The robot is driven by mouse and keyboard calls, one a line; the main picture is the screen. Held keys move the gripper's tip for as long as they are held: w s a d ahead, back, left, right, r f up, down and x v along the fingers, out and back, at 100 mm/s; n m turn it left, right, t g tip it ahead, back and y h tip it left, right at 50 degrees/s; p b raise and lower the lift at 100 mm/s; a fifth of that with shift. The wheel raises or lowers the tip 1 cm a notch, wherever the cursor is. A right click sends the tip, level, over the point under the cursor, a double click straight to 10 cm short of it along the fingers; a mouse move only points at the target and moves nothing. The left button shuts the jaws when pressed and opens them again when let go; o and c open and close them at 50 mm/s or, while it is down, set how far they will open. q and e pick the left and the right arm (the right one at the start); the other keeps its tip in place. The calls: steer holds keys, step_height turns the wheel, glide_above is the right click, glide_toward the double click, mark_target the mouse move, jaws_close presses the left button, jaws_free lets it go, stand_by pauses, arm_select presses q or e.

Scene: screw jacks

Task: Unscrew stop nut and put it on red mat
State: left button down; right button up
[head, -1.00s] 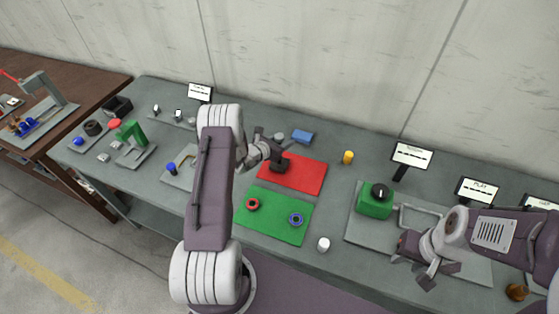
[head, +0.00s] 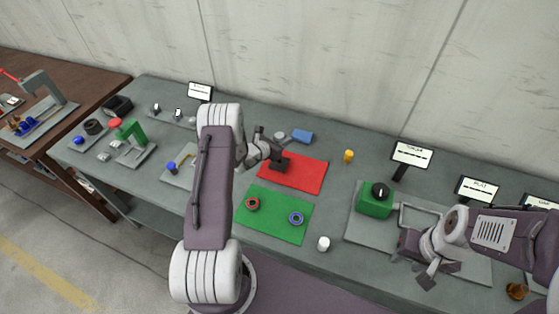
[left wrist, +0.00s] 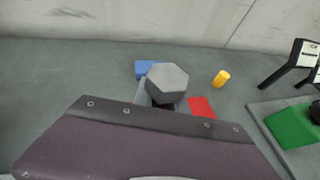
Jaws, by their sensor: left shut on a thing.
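My left gripper (head: 279,163) is over the left part of the red mat (head: 305,175). It is shut on a grey hexagonal piece, seemingly the stop nut (left wrist: 167,80), which stands out large beyond the dark gripper body in the left wrist view. Contact with the mat cannot be made out. My right gripper (head: 438,275) appears open and empty above the grey plate at the right.
A blue block (head: 302,136) lies behind the red mat, with a yellow cylinder (head: 348,156) to its right. A green mat (head: 275,228) in front holds a red ring (head: 252,204) and a blue ring (head: 296,218). A green box (head: 374,203) stands at the right.

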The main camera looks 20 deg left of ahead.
arm_select(q)
steer(key=shift+w+r, duration=0.1)
steer(key=shift+r, duration=0.05)
stand_by(0.3)
steer(key=shift+r, duration=0.1)
steer(key=shift+r, duration=0.15)
steer(key=s+d+r+b, duration=0.5)
steer(key=d+r, duration=0.5)
steer(key=shift+d+r, duration=0.3)
steer(key=shift+d, duration=0.05)
stand_by(0.4)
steer(key=shift+f, duration=0.1)
